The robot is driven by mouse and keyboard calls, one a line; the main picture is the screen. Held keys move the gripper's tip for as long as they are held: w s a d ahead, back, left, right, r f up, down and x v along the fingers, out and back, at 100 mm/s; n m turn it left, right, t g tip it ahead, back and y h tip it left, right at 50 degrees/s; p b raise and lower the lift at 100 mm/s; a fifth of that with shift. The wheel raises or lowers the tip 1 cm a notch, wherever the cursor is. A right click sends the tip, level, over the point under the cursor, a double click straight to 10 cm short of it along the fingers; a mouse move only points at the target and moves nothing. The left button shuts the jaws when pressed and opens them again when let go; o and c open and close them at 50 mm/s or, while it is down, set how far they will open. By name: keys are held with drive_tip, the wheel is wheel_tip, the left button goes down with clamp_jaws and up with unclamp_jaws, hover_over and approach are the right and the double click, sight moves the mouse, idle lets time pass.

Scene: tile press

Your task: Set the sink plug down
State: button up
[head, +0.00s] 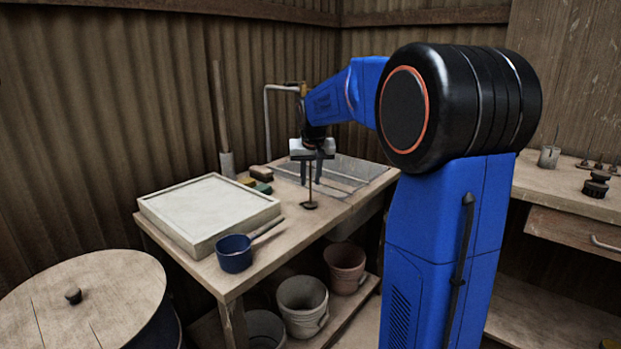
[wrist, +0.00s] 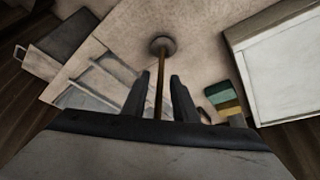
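The sink plug (head: 309,205) is a dark disc with a thin upright rod. In the head view its disc appears to rest on the bench top, in front of the sink. In the wrist view the plug (wrist: 162,45) shows as a grey disc with a brownish rod. My gripper (head: 311,172) points down over it. In the wrist view my gripper (wrist: 160,85) has its two dark fingers apart, one on each side of the rod, with a gap on both sides. The rod's top is hidden by the gripper body.
The bench (head: 262,262) holds a pale framed tray (head: 215,240), a blue pot (head: 235,254) and coloured blocks (head: 262,187). The sink (head: 345,175) with a bent pipe (head: 266,120) lies behind the plug. Buckets (head: 302,305) stand below. Bare bench top lies around the disc.

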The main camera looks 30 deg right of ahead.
drive_tip(key=v, duration=1.2)
drive_tip(key=s+a+f+n, duration=0.1)
drive_tip(key=s+a+f, duration=0.1)
drive_tip(key=s+a, duration=0.3)
drive_tip(key=s+a+f+n+y, duration=0.1)
drive_tip(key=s+a+f, duration=0.1)
drive_tip(key=s, duration=0.5)
drive_tip(key=s+a+f+n, duration=0.1)
drive_tip(key=s+a+f, duration=0.25)
drive_tip(key=s, duration=0.35)
drive_tip(key=s+a+f+n, duration=0.1)
drive_tip(key=s+a+f, duration=0.2)
drive_tip(key=s+f, duration=0.3)
drive_tip(key=s+a+f+n+y, duration=0.1)
drive_tip(key=s+a+f, duration=0.2)
drive_tip(key=s+f, duration=0.3)
drive_tip(key=s, duration=0.4)
drive_tip(key=shift+f, duration=0.25)
drive_tip(key=shift+s+d, duration=0.1)
drive_tip(key=shift+s, duration=0.05)
